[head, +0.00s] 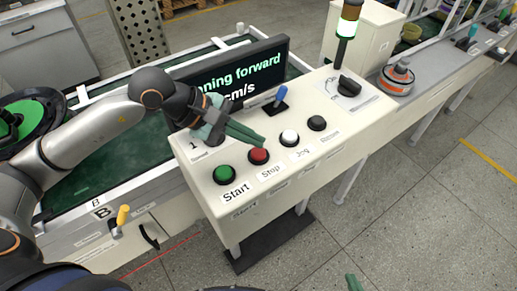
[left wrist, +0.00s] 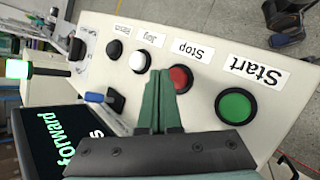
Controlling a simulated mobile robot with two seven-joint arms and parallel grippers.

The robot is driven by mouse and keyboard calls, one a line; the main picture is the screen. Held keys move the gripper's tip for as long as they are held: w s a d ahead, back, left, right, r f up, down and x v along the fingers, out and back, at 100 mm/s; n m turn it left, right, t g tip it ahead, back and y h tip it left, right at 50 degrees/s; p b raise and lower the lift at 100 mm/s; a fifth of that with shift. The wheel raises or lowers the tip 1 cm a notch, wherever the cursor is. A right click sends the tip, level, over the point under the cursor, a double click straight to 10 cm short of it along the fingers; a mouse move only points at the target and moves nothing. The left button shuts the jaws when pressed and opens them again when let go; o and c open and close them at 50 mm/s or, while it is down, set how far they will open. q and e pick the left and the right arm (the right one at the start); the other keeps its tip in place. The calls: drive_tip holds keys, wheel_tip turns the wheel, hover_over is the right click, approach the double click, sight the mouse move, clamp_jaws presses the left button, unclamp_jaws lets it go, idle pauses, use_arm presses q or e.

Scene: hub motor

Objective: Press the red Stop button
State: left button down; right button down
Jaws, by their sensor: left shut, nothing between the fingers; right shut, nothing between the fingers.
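The red Stop button (head: 259,156) sits on the white control panel (head: 300,178), between the green Start button (head: 224,174) and the white Jog button (head: 289,137). My left gripper (head: 262,143) is shut and empty, its green fingertips just behind the red button. In the left wrist view the shut fingertips (left wrist: 160,73) are beside the red button (left wrist: 180,78), on the white button's side; I cannot tell whether they touch it. The green tip of my right gripper (head: 354,283) shows at the bottom edge, away from the panel.
A black button (head: 316,123), a blue-handled lever (head: 280,97) and a black rotary knob (head: 348,86) are on the panel. A screen (head: 235,72) behind reads "forward" in green. A signal lamp (head: 348,20) shines green. An orange-and-grey part (head: 397,76) stands on the right.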

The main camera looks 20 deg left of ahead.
sight(253, 152)
use_arm(q)
drive_tip(key=shift+f+b, duration=0.45)
drive_tip(key=shift+b, duration=0.25)
drive_tip(key=shift+f+b, duration=0.6)
drive_tip(key=shift+b, duration=0.15)
idle(0.6)
drive_tip(key=shift+r, duration=0.15)
idle(0.3)
drive_tip(key=shift+r+p, duration=0.45)
drive_tip(key=shift+r, duration=0.4)
drive_tip(key=shift+r+p, duration=1.4)
drive_tip(key=shift+r, duration=1.15)
